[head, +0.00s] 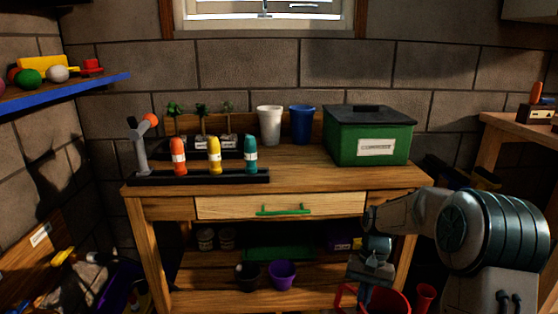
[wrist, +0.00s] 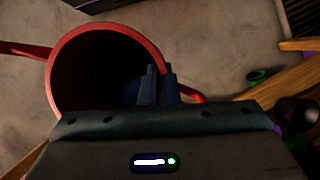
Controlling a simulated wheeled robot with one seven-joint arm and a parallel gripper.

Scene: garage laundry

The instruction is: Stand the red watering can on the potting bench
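The red watering can (head: 393,303) is low at the bottom edge of the head view, in front of the potting bench (head: 300,180). In the wrist view its round open top (wrist: 62,52) faces the camera, with red parts reaching out left and right. My gripper (head: 368,284) is at the can's rim. In the wrist view its dark fingers (wrist: 160,85) are close together, with the rim running between them. The can's base is out of view, so I cannot tell whether it touches the floor.
On the bench are a green box (head: 345,145), white cup (head: 269,125), blue cup (head: 302,124), seedling tray (head: 200,144) and a black rack (head: 200,178) of colored bottles. The bench's front middle is bare. A blue-edged shelf (head: 65,93) is at left.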

